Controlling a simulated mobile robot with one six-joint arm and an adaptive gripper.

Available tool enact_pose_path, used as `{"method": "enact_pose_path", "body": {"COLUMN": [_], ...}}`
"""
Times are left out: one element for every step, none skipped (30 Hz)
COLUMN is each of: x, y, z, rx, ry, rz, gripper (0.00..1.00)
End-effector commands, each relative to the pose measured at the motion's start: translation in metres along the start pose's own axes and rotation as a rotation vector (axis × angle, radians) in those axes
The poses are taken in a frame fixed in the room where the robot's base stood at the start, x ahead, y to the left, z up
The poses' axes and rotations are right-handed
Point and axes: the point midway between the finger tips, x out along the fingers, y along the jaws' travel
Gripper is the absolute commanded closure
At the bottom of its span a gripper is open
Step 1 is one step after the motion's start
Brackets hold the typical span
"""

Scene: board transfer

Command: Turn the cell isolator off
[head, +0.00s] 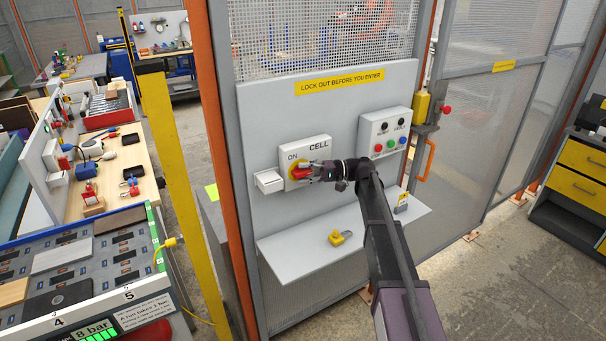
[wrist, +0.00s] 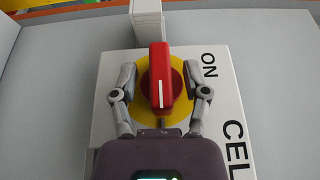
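The cell isolator is a white plate marked ON and CELL (head: 319,147) with a red handle (head: 301,173) on a yellow disc (head: 293,170), fixed to a grey panel. The wrist view shows the red handle (wrist: 160,70) close up, with a white line on it, its long side lying crosswise to the upright panel. My gripper (wrist: 160,76) is open, with one finger on each side of the handle. Yellow disc shows between each finger and the handle, so neither seems to touch it. In the head view my gripper (head: 316,172) reaches the isolator from the right.
A small white box (head: 268,182) is beside the isolator. A button box (head: 385,134) is to the right on the panel. A shelf (head: 290,243) below carries a yellow padlock-like item (head: 340,238) and another yellow item (head: 402,202). A yellow post (head: 170,150) stands left.

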Motion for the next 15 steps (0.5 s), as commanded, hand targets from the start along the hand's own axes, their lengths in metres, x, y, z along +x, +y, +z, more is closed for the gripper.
{"method": "enact_pose_path", "body": {"x": [0.0,0.0,0.0,0.0,0.0,-0.001,-0.001,-0.001,-0.002,-0.003,-0.005,-0.007,-0.009,-0.011,-0.015], "y": [0.0,0.0,0.0,0.0,0.0,0.0,0.0,0.0,0.0,0.0,0.0,0.0,0.0,-0.001,-0.001], "z": [0.0,0.0,-0.001,-0.001,-0.001,-0.001,-0.001,-0.001,-0.001,-0.001,-0.001,-0.001,-0.001,-0.001,-0.001], "rx": [0.0,0.0,-0.001,-0.001,-0.001,-0.001,-0.001,-0.001,-0.001,-0.001,-0.001,-0.001,-0.001,-0.001,-0.001], "ry": [0.001,0.001,0.001,0.001,0.001,0.002,0.002,0.002,0.002,0.002,0.002,0.002,0.002,0.003,0.004], "rz": [0.0,-0.001,-0.001,-0.001,-0.001,-0.001,-0.001,-0.001,-0.001,-0.001,-0.001,-0.001,-0.001,-0.001,-0.001], "gripper": [0.4,0.4,0.4,0.4,0.4,0.4,0.4,0.4,0.4,0.4,0.4,0.4,0.4,0.4,0.4]}}
